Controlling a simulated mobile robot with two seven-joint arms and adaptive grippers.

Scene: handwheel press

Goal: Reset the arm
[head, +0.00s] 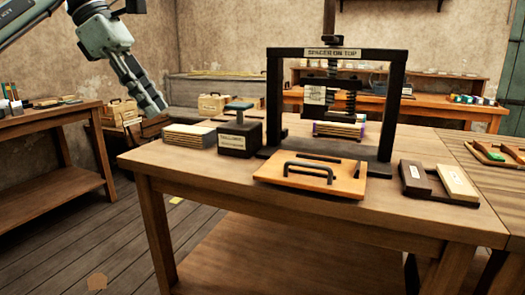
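My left gripper (152,96) hangs from the upper left with its fingers pointing down. It is above and left of the table's stack of boards and touches nothing that I can see. The gap between its fingers is not clear. My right gripper is out of view. The black press (398,100) stands on the table, with a "SPACER ON TOP" label on its crossbar and a dark screw in the middle. A small layered stack (340,130) sits under the screw. A wooden board with a black handle (345,187) lies in front of the press.
The wooden table (210,180) also bears a stack of thin boards (190,136), a black labelled block with a teal-topped knob (238,140), and dark (414,180) and cream (458,183) blocks. A side table (50,122) stands left. The floor between them is mostly clear.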

